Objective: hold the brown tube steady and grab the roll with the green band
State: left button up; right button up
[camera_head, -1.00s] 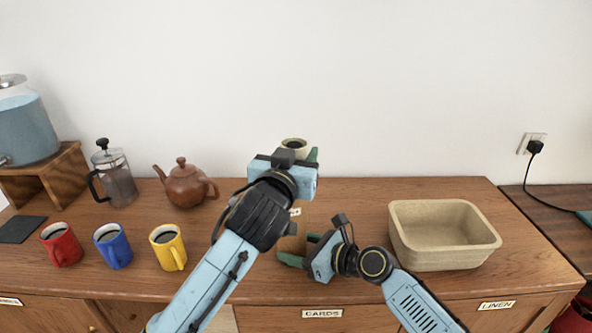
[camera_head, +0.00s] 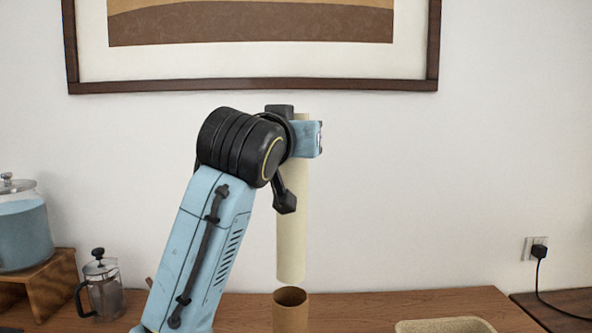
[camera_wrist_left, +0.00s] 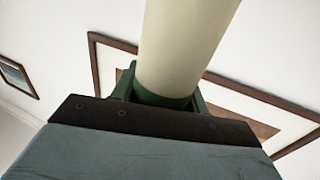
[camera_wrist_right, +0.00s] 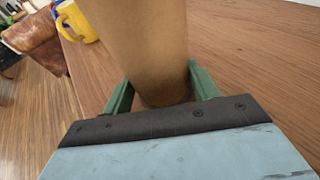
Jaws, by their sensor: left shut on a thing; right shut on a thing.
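The cream roll (camera_head: 291,230) hangs upright above the brown tube (camera_head: 290,312) in the head view, its lower end clear of the tube's open top. My left gripper (camera_head: 304,138) is shut on the roll near its upper end. The left wrist view shows the roll (camera_wrist_left: 185,45) between the green fingers, with a green band (camera_wrist_left: 160,98) around it there. My right gripper (camera_wrist_right: 160,92) is shut on the brown tube (camera_wrist_right: 135,45) in the right wrist view. The right gripper and the tube's lower part are outside the head view.
A framed picture (camera_head: 250,87) hangs on the wall behind. A glass press (camera_head: 101,288) and a blue-filled jar (camera_head: 22,230) stand at left. A beige basket (camera_head: 445,326) is at lower right. A yellow mug (camera_wrist_right: 75,22) shows in the right wrist view.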

jog(key=shift+f, duration=0.15)
pick_arm(q)
jog(key=shift+r, duration=0.7)
pick_arm(e)
jog(key=o, duration=0.8)
